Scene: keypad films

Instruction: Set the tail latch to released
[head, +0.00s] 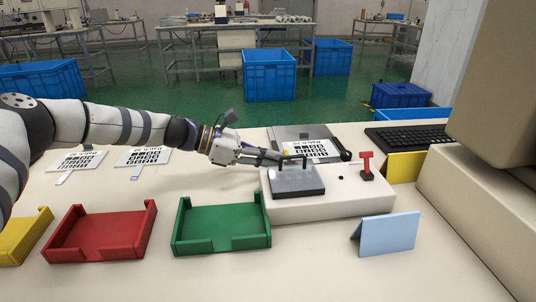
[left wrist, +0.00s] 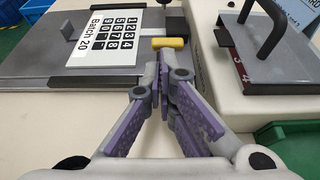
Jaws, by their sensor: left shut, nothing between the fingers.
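A grey tray (head: 290,132) with a film marked "Batch 20" (left wrist: 115,35) lies behind the beige fixture (head: 330,207). A short yellow bar (left wrist: 168,43) lies at the tray's edge, just past my fingertips in the left wrist view; it may be the tail latch, but I cannot tell its setting. A black lever-like part (head: 341,147) shows at the tray's right end. My left gripper (head: 281,157) is shut and empty beside the fixture's dark handle; it also shows in the left wrist view (left wrist: 165,62). My right gripper is out of view.
The fixture carries a grey lid (head: 297,182) with a handle and a red T-shaped lever (head: 366,165). Green (head: 222,244) and red (head: 100,252) trays stand in front. A blue card (head: 388,235) stands at right. Two films lie at left. A keyboard (head: 408,137) is behind.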

